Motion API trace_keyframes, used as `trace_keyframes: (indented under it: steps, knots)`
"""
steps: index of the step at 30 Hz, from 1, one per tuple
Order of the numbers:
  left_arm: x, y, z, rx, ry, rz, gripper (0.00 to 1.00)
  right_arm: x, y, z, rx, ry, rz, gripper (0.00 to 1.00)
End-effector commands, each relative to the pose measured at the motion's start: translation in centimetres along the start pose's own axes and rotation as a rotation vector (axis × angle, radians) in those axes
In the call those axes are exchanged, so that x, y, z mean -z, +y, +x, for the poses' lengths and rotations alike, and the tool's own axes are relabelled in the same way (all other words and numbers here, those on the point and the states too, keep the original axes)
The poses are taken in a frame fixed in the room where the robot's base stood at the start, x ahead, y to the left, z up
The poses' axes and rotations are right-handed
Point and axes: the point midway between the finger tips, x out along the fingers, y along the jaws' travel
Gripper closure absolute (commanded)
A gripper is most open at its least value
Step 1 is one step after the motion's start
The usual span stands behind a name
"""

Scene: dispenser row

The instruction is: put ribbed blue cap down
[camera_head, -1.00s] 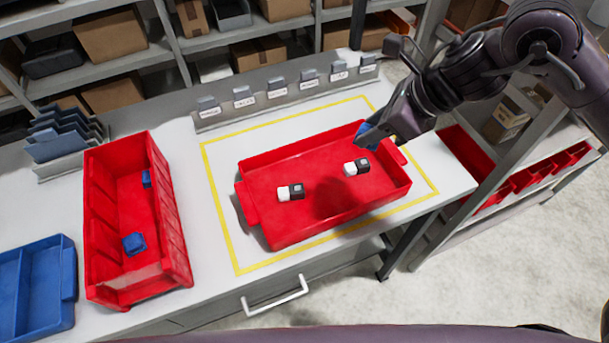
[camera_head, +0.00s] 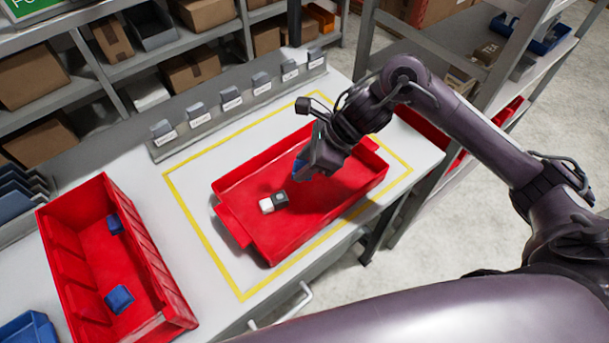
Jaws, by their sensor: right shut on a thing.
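My right gripper (camera_head: 306,168) is shut on the blue cap (camera_head: 299,168), of which only a small blue part shows between the fingers. Its ribs cannot be made out. The gripper points down over the red tray (camera_head: 228,228), above its middle. Whether the cap touches the tray floor cannot be told. A small white and black item (camera_head: 273,201) lies in the tray, left of and nearer than the gripper. My left gripper is not in view.
A red bin (camera_head: 70,265) at left holds two blue caps (camera_head: 119,298). A yellow outline surrounds the tray. A row of labelled grey holders (camera_head: 232,98) stands behind it. Bare tray floor shows at right (camera_head: 340,185).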

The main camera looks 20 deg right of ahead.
Motion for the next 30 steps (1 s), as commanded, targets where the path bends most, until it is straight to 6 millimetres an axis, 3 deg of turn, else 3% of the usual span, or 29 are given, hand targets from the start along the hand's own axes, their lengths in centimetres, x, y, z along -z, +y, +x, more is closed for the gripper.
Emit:
trace_keyframes:
  steps: [5, 14, 24, 25, 30]
  knots:
    - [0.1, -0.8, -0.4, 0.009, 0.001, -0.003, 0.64, 0.9, 0.0, 1.5, 0.001, -0.002, 0.0, 0.84]
    - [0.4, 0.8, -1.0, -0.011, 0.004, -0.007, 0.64, 2.8, 0.0, 4.5, -0.001, -0.002, 0.002, 0.84]
    - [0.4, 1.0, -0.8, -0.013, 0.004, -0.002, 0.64, 3.1, -0.1, 4.9, 0.002, -0.001, -0.001, 0.84]
    - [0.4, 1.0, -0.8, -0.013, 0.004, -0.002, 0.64, 3.1, -0.1, 4.9, 0.002, -0.001, -0.001, 0.6]
    - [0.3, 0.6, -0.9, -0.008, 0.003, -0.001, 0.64, 3.0, 0.0, 4.8, 0.002, -0.001, -0.001, 0.41]
